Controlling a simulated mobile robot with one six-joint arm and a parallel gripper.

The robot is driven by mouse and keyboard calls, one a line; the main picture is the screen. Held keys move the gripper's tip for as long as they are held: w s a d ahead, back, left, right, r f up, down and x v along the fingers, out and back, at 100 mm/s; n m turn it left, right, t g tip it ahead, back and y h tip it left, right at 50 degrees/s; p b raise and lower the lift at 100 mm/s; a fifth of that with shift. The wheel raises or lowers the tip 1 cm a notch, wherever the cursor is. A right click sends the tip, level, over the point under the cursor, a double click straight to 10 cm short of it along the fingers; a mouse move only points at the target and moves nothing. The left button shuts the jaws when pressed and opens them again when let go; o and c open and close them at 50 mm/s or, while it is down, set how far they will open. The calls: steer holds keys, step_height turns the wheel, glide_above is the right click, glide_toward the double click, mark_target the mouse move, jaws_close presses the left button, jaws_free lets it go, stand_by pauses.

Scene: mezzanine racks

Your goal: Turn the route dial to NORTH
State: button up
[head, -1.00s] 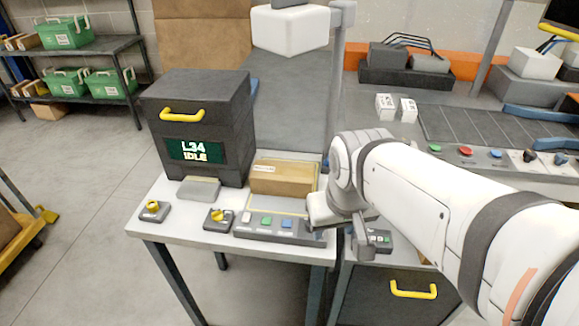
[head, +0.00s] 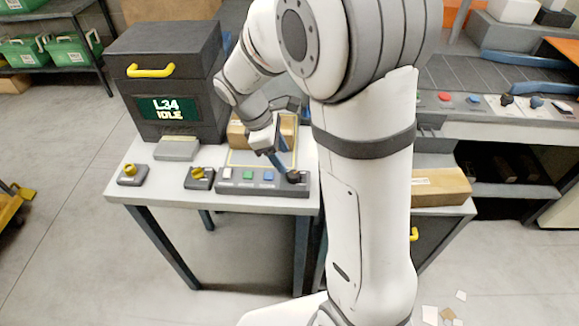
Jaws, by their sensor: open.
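A low grey control panel (head: 262,188) lies along the front edge of the white table. It has white, green and blue buttons and a dark round knob (head: 294,177) at its right end. Two yellow knobs on small grey boxes stand to its left: one near the panel (head: 198,173), one at the table's left corner (head: 129,171). No labels are readable, so I cannot tell which is the route dial or where it points. My gripper (head: 286,167) is open, reaching down just above or beside the dark knob. Whether it touches is unclear.
A dark machine (head: 165,85) with a yellow handle and a screen reading "L34 IDLE" stands behind. A cardboard box (head: 240,135) sits behind the panel, partly hidden by my arm. Another box (head: 440,187) lies to the right. My arm covers the middle of the view.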

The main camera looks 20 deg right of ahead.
mark_target(293, 174)
steer(key=x, duration=0.6)
steer(key=shift+d+f, duration=0.1)
steer(key=shift+f, duration=0.25)
steer(key=shift+s, duration=0.1)
steer(key=c, duration=1)
steer(key=shift+o, duration=0.2)
steer(key=shift+m, duration=0.4)
steer(key=m+g+y+p, duration=0.1)
steer(key=m, duration=0.2)
steer(key=shift+d+m, duration=0.1)
steer(key=shift+m, duration=0.2)
steer(key=shift+w+m+g+y, duration=0.1)
steer(key=shift+m+g+y, duration=0.3)
steer(key=shift+m, duration=0.75)
steer(key=shift+w+m+g+y, duration=0.1)
steer(key=shift+m+g+y, duration=0.25)
steer(key=shift+m, duration=0.8)
